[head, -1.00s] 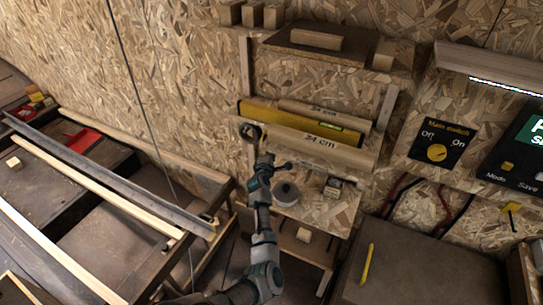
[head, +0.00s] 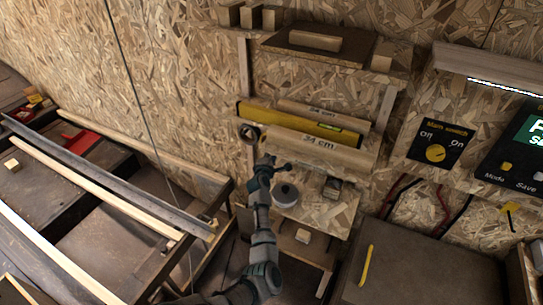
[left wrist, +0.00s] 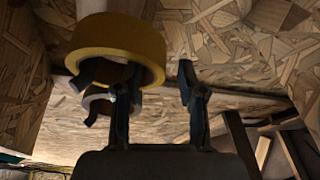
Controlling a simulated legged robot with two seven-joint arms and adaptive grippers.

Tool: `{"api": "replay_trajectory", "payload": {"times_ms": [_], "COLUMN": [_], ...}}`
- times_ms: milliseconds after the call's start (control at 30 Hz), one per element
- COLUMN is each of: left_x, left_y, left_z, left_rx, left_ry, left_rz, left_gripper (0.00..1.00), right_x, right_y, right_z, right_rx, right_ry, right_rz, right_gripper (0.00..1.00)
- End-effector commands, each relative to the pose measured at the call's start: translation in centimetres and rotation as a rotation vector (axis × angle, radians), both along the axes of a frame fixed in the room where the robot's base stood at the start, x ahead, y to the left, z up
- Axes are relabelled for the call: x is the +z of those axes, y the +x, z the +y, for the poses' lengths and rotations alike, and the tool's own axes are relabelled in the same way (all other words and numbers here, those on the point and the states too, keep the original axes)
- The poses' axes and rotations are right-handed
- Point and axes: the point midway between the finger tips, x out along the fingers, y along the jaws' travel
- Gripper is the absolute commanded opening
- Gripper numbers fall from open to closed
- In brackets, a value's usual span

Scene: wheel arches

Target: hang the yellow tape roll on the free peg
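The yellow tape roll (left wrist: 117,45) shows in the left wrist view as a thick ring around the end of a pale round piece (left wrist: 112,8); I cannot tell whether that is the peg. My left gripper (head: 277,164) is below and right of the roll. In the left wrist view its two fingers (left wrist: 160,78) stand apart with nothing between them; the left one is close to the roll's lower right edge, contact unclear. My right gripper is out of view.
Long tubes, one marked 34 cm (head: 318,151), and a yellow level (head: 300,121) lie in the wall rack. A grey roll (head: 286,194) and a small block (head: 333,187) sit on the shelf below. A switch panel (head: 440,141) is at the right.

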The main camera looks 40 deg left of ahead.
Motion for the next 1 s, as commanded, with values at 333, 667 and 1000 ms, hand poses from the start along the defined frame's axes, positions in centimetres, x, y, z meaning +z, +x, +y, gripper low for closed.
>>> {"api": "replay_trajectory", "payload": {"times_ms": [333,667,1000], "left_x": [0.0,0.8,1.8], "left_y": [-0.3,-4.9,-9.7], "left_z": [-0.2,-2.7,-5.3], "left_rx": [0.0,0.001,0.0], "left_ry": [-0.001,0.001,-0.001], "left_rz": [0.001,0.001,0.003], "left_gripper": [0.43,0.43,0.43], "right_x": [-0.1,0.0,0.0], "right_y": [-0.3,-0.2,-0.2], "right_z": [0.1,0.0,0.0], "right_rx": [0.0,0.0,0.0], "right_ry": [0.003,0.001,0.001], "right_rz": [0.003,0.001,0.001], "right_gripper": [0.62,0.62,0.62]}}
